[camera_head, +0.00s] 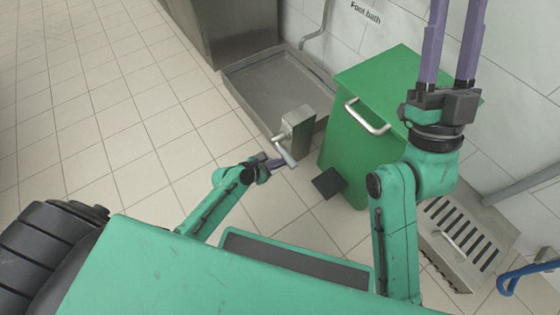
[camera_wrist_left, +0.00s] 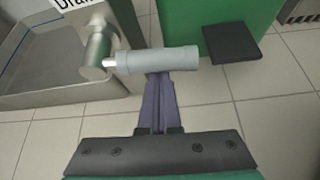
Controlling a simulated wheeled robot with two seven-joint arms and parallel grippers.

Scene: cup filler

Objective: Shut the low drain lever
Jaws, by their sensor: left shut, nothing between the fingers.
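The drain lever has a grey cylindrical handle (camera_wrist_left: 160,60) on a metal pivot (camera_wrist_left: 97,52). In the wrist view the handle points right, roughly level across the picture. In the head view the lever (camera_head: 284,153) sits on the front of a small metal box (camera_head: 298,130) at the foot bath's corner. My left gripper (camera_head: 274,163) is shut and empty, its tips right at the handle. In the wrist view the left fingers (camera_wrist_left: 158,82) end at the handle's near edge; I cannot tell whether they touch it. My right gripper (camera_head: 455,40) is raised, its fingers apart and tips out of frame.
A shallow metal foot bath tray (camera_head: 262,98) lies behind the lever. A green bin (camera_head: 355,135) with a dark pedal (camera_head: 328,182) stands close on the right. A slotted metal grate (camera_head: 462,240) is at the lower right. Tiled floor (camera_head: 120,130) on the left is clear.

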